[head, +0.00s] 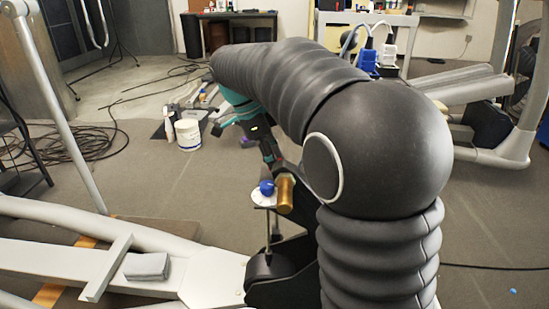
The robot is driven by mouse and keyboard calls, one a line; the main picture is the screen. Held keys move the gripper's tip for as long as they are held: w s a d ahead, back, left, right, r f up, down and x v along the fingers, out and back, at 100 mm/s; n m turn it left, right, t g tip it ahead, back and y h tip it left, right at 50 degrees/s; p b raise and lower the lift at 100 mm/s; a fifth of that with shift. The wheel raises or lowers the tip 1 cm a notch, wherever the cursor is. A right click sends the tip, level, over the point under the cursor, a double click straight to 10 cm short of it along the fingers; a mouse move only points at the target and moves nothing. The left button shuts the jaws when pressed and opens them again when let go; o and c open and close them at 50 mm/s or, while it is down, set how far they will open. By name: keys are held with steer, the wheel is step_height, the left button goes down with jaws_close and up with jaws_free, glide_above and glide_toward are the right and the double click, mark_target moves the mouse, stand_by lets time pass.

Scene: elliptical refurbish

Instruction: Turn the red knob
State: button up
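I cannot make out a red knob in the head view. My gripper (270,155) is small and dark at the end of my arm, pointing down near the middle of the picture. Its fingers are too small and dark to tell open from shut. Just below it are a blue ball (266,187) on a small white disc (262,200) and a brass-coloured cylinder (285,194). The gripper's tip is close above them; I cannot tell whether it touches them. My thick black arm covers the area to their right.
A grey elliptical machine frame (100,258) runs across the lower left, with a grey block (147,266) on it. A white bucket (188,134) and coiled cables (75,150) lie on the floor. Another machine (490,150) stands at the right. Carpet (165,185) is open at left centre.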

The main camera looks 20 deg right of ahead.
steer(key=n+t, duration=0.1)
steer(key=n, duration=0.1)
steer(key=n+t+b, duration=0.1)
steer(key=n, duration=0.2)
steer(key=shift+s+f, duration=0.1)
steer(key=shift+s, duration=0.05)
steer(key=shift+n+t+b, duration=0.4)
steer(key=shift+n+t, duration=0.3)
steer(key=shift+n, duration=1.4)
steer(key=o, duration=1.2)
steer(key=shift+c, duration=0.2)
steer(key=v, duration=1.2)
